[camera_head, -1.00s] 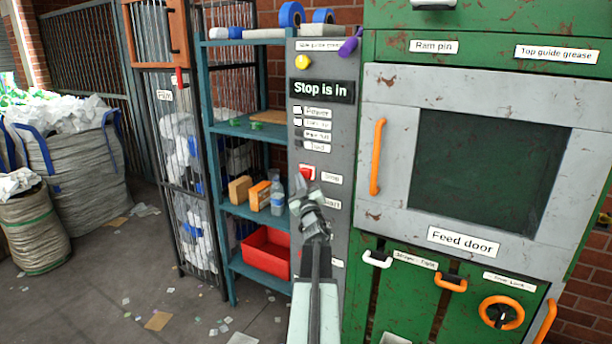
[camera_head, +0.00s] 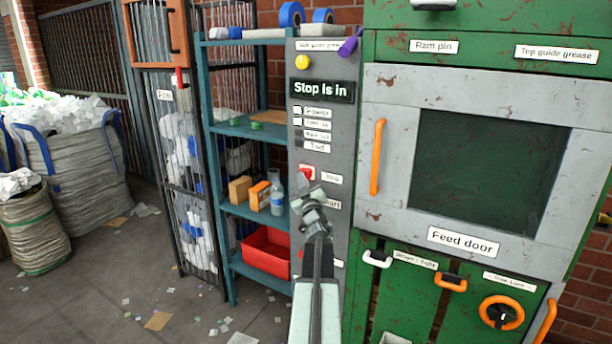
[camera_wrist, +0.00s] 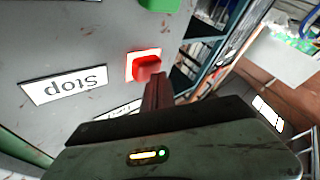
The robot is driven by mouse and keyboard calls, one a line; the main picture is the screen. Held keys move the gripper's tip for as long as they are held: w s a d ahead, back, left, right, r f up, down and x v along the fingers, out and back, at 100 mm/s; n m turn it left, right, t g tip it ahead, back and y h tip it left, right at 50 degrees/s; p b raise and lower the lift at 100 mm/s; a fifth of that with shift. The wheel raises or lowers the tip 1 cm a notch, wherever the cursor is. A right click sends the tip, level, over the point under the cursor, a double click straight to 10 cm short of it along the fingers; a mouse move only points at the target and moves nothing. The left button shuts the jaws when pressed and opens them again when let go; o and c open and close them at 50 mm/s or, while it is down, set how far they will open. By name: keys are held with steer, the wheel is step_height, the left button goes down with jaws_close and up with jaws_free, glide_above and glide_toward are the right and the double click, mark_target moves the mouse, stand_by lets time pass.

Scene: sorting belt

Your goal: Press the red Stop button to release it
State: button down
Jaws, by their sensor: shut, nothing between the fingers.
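The red Stop button (camera_head: 307,173) is on the grey control panel (camera_head: 325,230), left of its Stop label (camera_head: 331,178). The display (camera_head: 321,90) above reads "Stop is in". My gripper (camera_head: 304,188) is shut and empty, just below the button in the head view. In the wrist view the red button (camera_wrist: 147,66) sits on a lit square, and my gripper's fingertips (camera_wrist: 157,80) overlap its edge. I cannot tell whether they touch it. The Stop label (camera_wrist: 63,86) appears upside down there.
A green button (camera_wrist: 160,4) is near the Stop button in the wrist view. A teal shelf (camera_head: 243,131) with a red bin (camera_head: 266,258) stands left of the panel. The green machine's orange door handle (camera_head: 377,157) is close on the right.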

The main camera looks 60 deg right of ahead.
steer(key=shift+d, duration=0.35)
steer(key=shift+a, duration=1.1)
steer(key=a, duration=0.6)
stand_by(0.4)
